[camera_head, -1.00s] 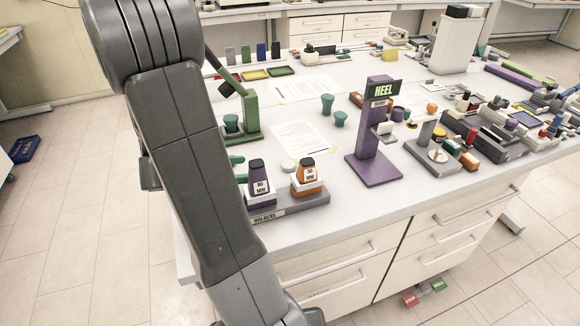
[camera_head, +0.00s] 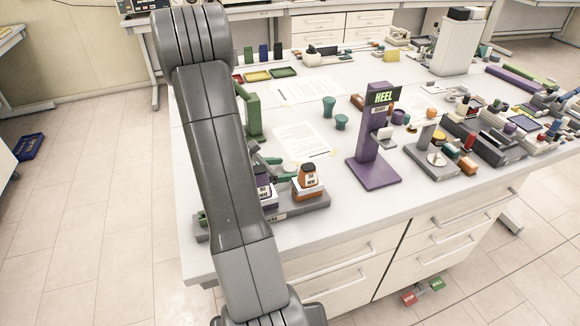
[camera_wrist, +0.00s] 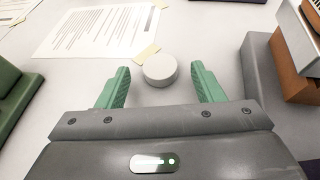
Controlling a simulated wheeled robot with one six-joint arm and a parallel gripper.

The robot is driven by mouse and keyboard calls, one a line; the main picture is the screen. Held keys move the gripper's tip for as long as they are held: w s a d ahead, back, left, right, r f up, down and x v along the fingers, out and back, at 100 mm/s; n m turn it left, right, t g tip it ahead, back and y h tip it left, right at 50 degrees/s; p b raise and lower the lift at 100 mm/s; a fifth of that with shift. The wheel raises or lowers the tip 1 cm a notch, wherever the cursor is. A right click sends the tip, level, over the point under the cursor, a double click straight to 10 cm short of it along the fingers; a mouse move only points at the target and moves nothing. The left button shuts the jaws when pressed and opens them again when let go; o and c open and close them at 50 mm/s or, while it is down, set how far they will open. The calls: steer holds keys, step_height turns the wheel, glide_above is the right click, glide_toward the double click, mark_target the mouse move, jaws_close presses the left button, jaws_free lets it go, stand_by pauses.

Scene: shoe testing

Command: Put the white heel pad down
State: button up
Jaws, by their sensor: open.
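The white heel pad (camera_wrist: 160,70) is a plain round disc. It lies flat on the table just in front of a printed sheet, and shows small in the head view (camera_head: 290,166). My gripper (camera_wrist: 160,88) is open, its two green fingers spread either side of the pad, with gaps between pad and fingers. The fingertips reach about level with the pad. In the head view my gripper (camera_head: 279,168) is partly hidden behind my arm, low over the table.
The holder rack (camera_head: 318,203) with an orange 50 mm block (camera_head: 308,178) and a purple block stands close on the right. A green stand (camera_head: 252,112) is at the left. The purple HEEL stand (camera_head: 373,150) is further right. Printed sheets (camera_head: 300,138) lie behind.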

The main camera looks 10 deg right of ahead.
steer(key=shift+w+d+f, duration=0.15)
steer(key=shift+w+d, duration=0.05)
steer(key=shift+d, duration=0.15)
steer(key=shift+c, duration=0.4)
steer(key=c, duration=1)
steer(key=shift+c, duration=0.2)
